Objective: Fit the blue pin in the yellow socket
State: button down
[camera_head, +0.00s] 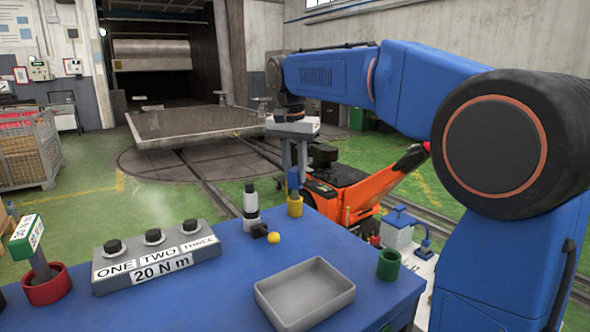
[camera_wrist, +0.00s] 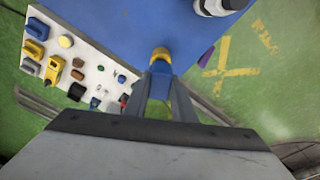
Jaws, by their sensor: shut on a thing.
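My gripper (camera_head: 294,165) points straight down over the blue table near its far edge. It is shut on the blue pin (camera_head: 294,181), which is upright. The yellow socket (camera_head: 295,207) stands on the table directly below the pin. The pin's lower end meets the socket's mouth; how deep it sits inside is hidden. In the wrist view the blue pin (camera_wrist: 160,68) is between the fingers and the yellow socket (camera_wrist: 160,53) shows just beyond it, lined up with it.
A black and white cylinder (camera_head: 251,206), a small black block (camera_head: 259,230) and a yellow ball (camera_head: 273,238) are left of the socket. A grey tray (camera_head: 262,294), a green cup (camera_head: 388,265), a red cup (camera_head: 48,287) and a labelled block (camera_head: 155,258) stand nearer.

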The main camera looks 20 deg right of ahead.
aim_at(295, 181)
jog(key=shift+f, duration=1.55)
jog(key=c, duration=1.4)
grip_release()
notch_tip(295, 181, up, 17)
jog(key=s+a, duration=0.1)
jog(key=shift+s+a, duration=0.2)
jog(key=shift+s, duration=0.1)
jog(key=shift+r, duration=0.1)
